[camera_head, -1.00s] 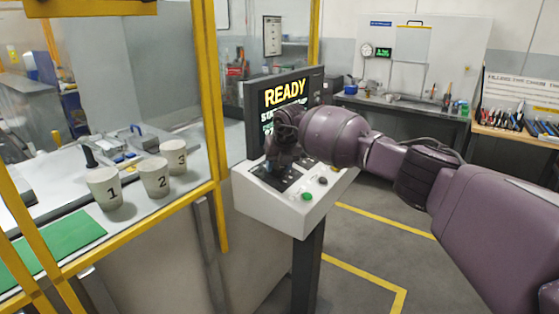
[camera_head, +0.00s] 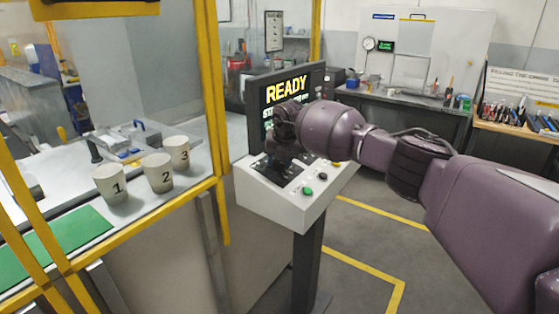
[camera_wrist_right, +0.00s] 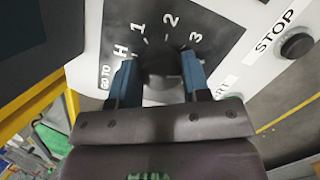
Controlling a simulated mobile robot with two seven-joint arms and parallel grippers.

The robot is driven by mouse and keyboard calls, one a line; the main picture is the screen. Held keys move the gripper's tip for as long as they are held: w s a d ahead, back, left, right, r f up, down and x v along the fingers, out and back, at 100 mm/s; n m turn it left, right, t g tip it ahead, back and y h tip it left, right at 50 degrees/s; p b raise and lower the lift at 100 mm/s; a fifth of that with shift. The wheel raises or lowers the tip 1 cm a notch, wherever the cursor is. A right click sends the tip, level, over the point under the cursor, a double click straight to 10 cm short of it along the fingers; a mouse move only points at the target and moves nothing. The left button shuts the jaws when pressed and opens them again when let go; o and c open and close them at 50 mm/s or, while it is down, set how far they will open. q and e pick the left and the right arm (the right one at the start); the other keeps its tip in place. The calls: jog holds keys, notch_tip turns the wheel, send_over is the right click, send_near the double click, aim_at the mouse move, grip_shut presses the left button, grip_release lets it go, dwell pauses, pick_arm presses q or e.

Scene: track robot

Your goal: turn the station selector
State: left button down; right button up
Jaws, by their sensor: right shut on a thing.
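The station selector shows in the right wrist view as a dark knob (camera_wrist_right: 160,68) on a black dial plate (camera_wrist_right: 205,22) marked GO TO, H, 1, 2 and 3. My right gripper (camera_wrist_right: 158,70) has its two blue fingers on either side of the knob, shut on it. The knob's pointer direction is not clear. In the head view my right gripper (camera_head: 280,150) reaches down to the console (camera_head: 268,205) and hides most of the selector. My left gripper is not in view.
A screen (camera_head: 287,92) reading READY stands behind the selector. A green button (camera_head: 307,190) and a black stop button (camera_wrist_right: 297,45) sit beside the dial. Paper cups (camera_head: 110,185) numbered 1, 2 and 3 stand behind a yellow frame (camera_head: 213,110) at left.

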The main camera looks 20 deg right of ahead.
aim_at(285, 176)
jog(key=o, duration=0.9)
jog(key=shift+r, duration=0.1)
jog(key=shift+s+r, duration=0.1)
jog(key=shift+r, duration=0.15)
jog(key=p+v, duration=0.1)
jog(key=v, duration=0.9)
jog(key=shift+d+r, duration=0.1)
